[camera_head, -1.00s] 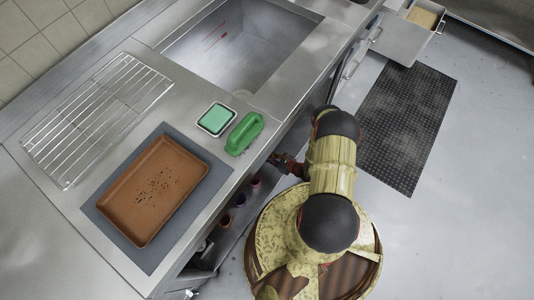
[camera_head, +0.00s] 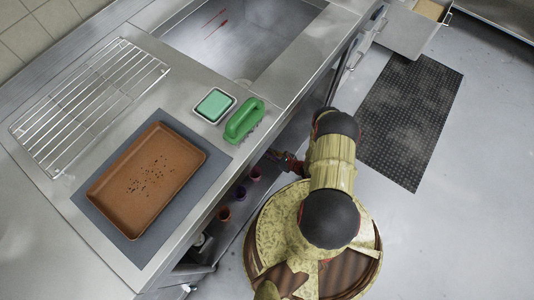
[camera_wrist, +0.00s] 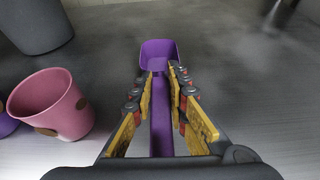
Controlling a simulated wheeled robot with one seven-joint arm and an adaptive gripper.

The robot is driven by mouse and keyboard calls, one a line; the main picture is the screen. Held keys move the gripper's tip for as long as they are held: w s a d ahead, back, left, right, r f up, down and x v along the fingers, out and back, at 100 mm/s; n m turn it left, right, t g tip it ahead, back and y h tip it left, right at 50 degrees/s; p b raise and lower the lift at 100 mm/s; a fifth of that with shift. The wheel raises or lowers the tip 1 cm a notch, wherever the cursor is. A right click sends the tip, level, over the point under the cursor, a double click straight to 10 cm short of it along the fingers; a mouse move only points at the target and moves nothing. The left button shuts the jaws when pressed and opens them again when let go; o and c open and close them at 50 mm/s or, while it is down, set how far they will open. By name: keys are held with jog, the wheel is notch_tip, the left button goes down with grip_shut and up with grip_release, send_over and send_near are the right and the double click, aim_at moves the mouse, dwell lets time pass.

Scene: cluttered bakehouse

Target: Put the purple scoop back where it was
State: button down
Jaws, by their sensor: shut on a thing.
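The purple scoop (camera_wrist: 158,52) is in my gripper (camera_wrist: 160,76) in the wrist view. The fingers are shut on its handle (camera_wrist: 161,120), and its bowl points away from me, beyond the fingertips. Under the bowl is a dark grey surface; I cannot tell whether the scoop touches it. In the head view my gripper (camera_head: 286,161) reaches in at the counter's front edge, low beside the open space under the worktop. The scoop is not clear there.
A pink spotted cup (camera_wrist: 48,102) stands close left of my gripper, with a purple cup (camera_wrist: 6,125) partly cut off. A grey bin (camera_wrist: 37,22) stands behind. A dark post (camera_wrist: 281,12) is at upper right. An orange tray (camera_head: 145,178) and green brush (camera_head: 241,122) lie on the worktop.

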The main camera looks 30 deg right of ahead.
jog(key=shift+f, duration=0.55)
dwell(0.4)
jog(key=c, duration=1.7)
grip_release()
jog(key=shift+o, duration=0.2)
jog(key=v, duration=1.2)
jog(key=shift+s+f, duration=0.1)
